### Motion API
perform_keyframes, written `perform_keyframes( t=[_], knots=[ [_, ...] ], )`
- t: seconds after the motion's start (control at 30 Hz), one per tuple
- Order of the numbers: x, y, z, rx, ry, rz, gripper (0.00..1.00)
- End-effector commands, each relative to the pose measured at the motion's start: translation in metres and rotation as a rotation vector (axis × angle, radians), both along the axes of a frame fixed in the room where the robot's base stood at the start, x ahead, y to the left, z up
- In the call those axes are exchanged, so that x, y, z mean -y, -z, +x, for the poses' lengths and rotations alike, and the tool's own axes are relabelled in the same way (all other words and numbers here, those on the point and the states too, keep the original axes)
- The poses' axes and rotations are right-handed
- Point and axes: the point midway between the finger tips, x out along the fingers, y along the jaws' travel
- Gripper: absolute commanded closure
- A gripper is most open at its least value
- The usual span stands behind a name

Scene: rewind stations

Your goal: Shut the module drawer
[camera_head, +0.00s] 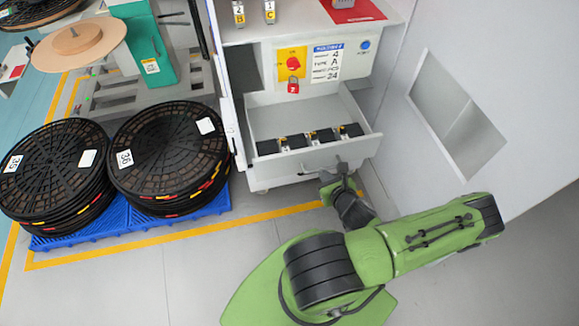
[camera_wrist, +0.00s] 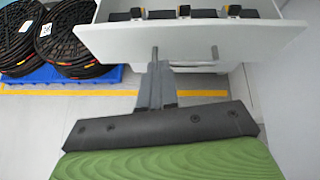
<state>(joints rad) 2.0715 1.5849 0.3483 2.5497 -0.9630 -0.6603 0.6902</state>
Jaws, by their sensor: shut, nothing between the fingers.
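The white module drawer (camera_head: 275,168) is pulled out of the white cabinet below its control panel. Several black modules (camera_head: 322,136) with pale and orange marks stand in a row inside it, near the front. My gripper (camera_head: 341,172) is low in front of the drawer face, close to its handle (camera_head: 315,171). In the wrist view the drawer front (camera_wrist: 265,42) spans the top, with my shut, empty gripper (camera_wrist: 155,70) pointing at it near the left handle post. I cannot tell whether the fingertips touch the handle or the front.
Stacks of black reels (camera_head: 170,150) sit on a blue pallet (camera_head: 130,232) to the left. The control panel has a red rotary switch (camera_head: 293,64) with a red padlock. A white side wall (camera_head: 510,70) with an opening closes off the right. Grey floor with yellow lines lies in front.

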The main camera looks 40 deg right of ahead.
Motion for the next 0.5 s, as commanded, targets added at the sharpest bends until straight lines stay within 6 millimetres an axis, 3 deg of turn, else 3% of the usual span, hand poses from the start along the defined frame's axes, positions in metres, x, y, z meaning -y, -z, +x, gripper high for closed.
perform_keyframes(
  t=[0.17, 0.5],
  knots=[
    [0.008, 0.013, -0.011, 0.037, 0.137, 0.081, 1.0],
    [0.025, 0.039, 0.018, 0.028, 0.124, 0.073, 1.0]
  ],
)
